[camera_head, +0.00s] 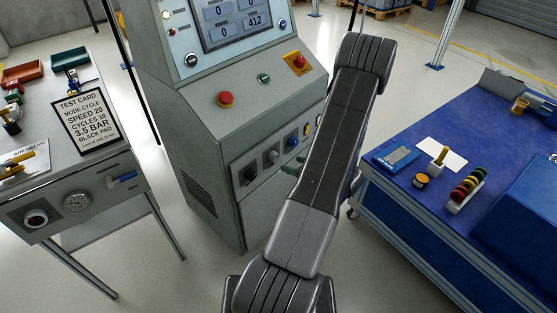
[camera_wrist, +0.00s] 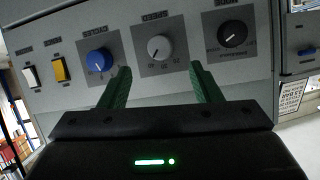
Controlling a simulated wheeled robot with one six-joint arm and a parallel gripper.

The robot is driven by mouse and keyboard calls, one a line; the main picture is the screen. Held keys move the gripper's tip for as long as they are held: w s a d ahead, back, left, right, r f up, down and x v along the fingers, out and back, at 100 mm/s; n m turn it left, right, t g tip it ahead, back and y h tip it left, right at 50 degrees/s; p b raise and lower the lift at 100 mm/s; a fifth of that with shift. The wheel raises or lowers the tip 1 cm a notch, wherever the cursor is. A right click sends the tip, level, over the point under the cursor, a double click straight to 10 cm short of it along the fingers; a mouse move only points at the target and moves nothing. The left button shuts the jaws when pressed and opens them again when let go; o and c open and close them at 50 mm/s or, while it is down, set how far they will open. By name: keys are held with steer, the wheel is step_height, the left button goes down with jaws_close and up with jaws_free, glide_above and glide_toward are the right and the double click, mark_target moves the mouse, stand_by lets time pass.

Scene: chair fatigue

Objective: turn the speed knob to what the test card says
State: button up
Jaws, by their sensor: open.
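In the head view my arm hides most of the gripper; some green shows near the panel. The test card (camera_head: 85,122) reads mode cycle, speed 20, cycles 10, 3.5 bar, black pad.
The blue cycles knob (camera_wrist: 98,61) and black mode knob (camera_wrist: 232,37) flank the speed knob closely. Yellow (camera_wrist: 60,69) and white (camera_wrist: 31,76) switches are further left. A red button (camera_head: 225,98) is above on the console. A blue bench (camera_head: 400,207) stands right.

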mark_target(276, 159)
steer(key=x, duration=0.8)
steer(key=shift+w+a+f, duration=0.1)
steer(key=shift+w+a, duration=0.05)
steer(key=shift+w, duration=0.05)
steer(key=shift+b, duration=0.3)
steer(key=c, duration=1)
